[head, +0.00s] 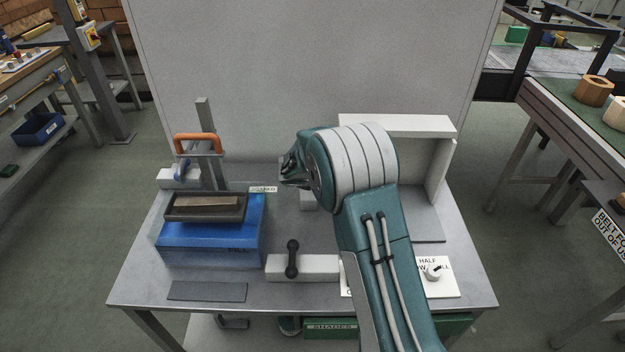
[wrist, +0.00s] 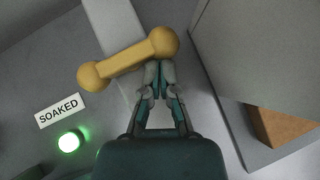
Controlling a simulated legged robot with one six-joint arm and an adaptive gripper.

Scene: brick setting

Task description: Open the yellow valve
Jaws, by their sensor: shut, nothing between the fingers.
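The yellow valve handle (wrist: 130,60) is a bar with a round knob at each end, lying slantwise over a pale block (wrist: 112,22) in the wrist view. My gripper (wrist: 161,68) is shut and empty, its fingertips at the lower edge of the handle's right knob. I cannot tell whether they touch it. In the head view my gripper (head: 286,172) is over the back middle of the table, and the yellow handle cannot be made out there.
A "SOAKED" label (wrist: 58,111) and a lit green lamp (wrist: 70,141) lie left of my gripper. A white-grey housing (head: 395,126) stands at right. A black handle (head: 292,258) is in front, a blue box (head: 210,245) at left.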

